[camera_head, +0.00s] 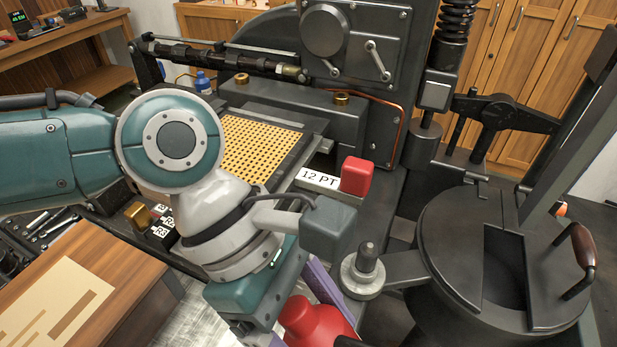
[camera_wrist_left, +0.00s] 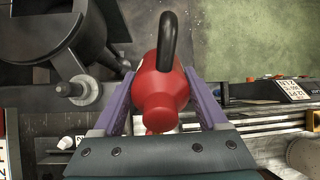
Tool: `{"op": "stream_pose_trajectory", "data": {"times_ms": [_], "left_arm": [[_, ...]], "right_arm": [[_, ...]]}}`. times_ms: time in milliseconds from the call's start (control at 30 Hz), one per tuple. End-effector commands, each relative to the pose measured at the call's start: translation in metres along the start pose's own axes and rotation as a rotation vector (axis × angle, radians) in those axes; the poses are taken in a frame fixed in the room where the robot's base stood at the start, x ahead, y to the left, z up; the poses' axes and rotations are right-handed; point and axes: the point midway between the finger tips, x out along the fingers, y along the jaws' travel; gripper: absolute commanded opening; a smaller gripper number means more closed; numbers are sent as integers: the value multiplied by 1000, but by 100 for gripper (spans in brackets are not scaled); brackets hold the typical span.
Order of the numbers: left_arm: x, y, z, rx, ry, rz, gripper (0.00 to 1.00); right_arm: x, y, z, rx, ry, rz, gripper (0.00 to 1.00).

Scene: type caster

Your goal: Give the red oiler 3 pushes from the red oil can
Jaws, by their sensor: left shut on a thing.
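My left gripper (camera_head: 316,290) has purple fingers and is shut on the red oil can (camera_head: 318,322), low in the middle of the head view. My arm and the frame edge hide much of the can there. In the left wrist view the red can (camera_wrist_left: 160,85), with its black curved handle (camera_wrist_left: 168,45), sits between the two purple fingers (camera_wrist_left: 160,103). A red block-like part (camera_head: 356,176) stands on the machine beside a "12 PT" label, up and right of the gripper; I cannot tell whether it is the red oiler. My right gripper is not in view.
A dark round pot (camera_head: 455,250) with a lid and brown-handled lever stands at the right. A grey knob (camera_head: 364,270) on an arm lies right of the gripper. Small brass cups (camera_head: 341,99) sit on the machine. A wooden cabinet (camera_head: 90,285) is at lower left.

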Motion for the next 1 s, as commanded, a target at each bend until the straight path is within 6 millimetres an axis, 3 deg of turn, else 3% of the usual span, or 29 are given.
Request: {"op": "stream_pose_trajectory", "data": {"times_ms": [500, 1000], "left_arm": [[-2, 0, 3, -2, -3, 0, 9], [38, 5, -24, -1, -2, 0, 9]], "right_arm": [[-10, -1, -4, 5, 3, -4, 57], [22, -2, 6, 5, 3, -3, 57]]}}
